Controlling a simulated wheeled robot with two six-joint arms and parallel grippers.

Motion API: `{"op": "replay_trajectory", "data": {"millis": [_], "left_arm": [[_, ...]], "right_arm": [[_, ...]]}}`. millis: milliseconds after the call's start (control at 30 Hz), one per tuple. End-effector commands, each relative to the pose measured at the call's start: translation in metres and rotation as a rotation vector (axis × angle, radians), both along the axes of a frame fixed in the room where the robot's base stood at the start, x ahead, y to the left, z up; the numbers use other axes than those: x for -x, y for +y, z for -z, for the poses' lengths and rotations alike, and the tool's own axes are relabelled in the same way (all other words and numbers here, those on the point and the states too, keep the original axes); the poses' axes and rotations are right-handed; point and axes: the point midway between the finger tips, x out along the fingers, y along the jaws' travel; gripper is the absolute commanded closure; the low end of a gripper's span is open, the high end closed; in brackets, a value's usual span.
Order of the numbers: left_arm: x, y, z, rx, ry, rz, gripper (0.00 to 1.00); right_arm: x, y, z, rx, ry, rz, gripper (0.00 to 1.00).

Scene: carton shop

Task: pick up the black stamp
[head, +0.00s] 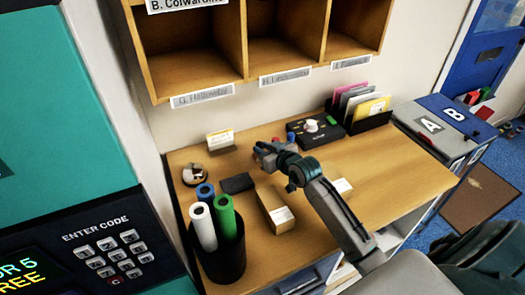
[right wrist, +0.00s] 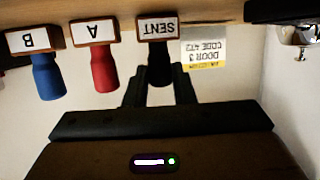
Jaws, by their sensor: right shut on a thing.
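The black stamp (right wrist: 158,62) has a dark handle and a wooden block marked SENT. In the right wrist view, which looks upside down, its handle sits between the fingers of my right gripper (right wrist: 159,88). The gripper is shut on that handle. In the head view my right gripper (head: 266,154) is low over the back middle of the desk and hides the black stamp. I cannot tell whether the stamp touches the desk. My left gripper is not in view.
A red stamp (right wrist: 103,70) marked A and a blue stamp (right wrist: 47,78) marked B stand close beside it. The desk (head: 400,185) also holds a dark pad (head: 237,183), a long box (head: 271,208), a cup of rolls (head: 222,262) and a black device (head: 318,131). Pigeonholes (head: 283,75) overhang the back.

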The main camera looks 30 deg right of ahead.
Motion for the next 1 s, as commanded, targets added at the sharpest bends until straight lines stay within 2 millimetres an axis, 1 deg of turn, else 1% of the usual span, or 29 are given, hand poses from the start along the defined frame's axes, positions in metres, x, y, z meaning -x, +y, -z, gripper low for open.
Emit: {"op": "replay_trajectory", "data": {"millis": [167, 300, 367, 467, 700, 800, 900, 1000], "left_arm": [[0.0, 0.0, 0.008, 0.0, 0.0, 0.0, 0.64], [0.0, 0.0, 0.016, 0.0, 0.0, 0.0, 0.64], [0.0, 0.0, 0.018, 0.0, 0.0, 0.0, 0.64], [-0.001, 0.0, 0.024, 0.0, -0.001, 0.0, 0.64], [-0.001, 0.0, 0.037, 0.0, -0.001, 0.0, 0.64], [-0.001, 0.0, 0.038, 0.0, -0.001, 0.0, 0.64], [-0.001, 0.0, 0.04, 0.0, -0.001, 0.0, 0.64], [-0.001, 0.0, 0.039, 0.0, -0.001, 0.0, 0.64]], "right_arm": [[0.0, 0.0, -0.014, 0.002, -0.004, -0.001, 1.0], [0.0, 0.0, -0.034, 0.004, -0.007, -0.001, 1.0], [0.015, -0.002, -0.031, 0.006, -0.001, -0.001, 1.0], [0.038, -0.003, -0.032, 0.007, 0.0, -0.002, 1.0], [0.101, -0.007, -0.039, 0.01, 0.002, -0.004, 1.0], [0.121, -0.009, -0.042, 0.01, 0.003, -0.003, 1.0], [0.136, -0.009, -0.044, 0.006, 0.001, -0.005, 1.0], [0.147, -0.011, -0.045, 0.007, 0.001, 0.0, 1.0]]}}
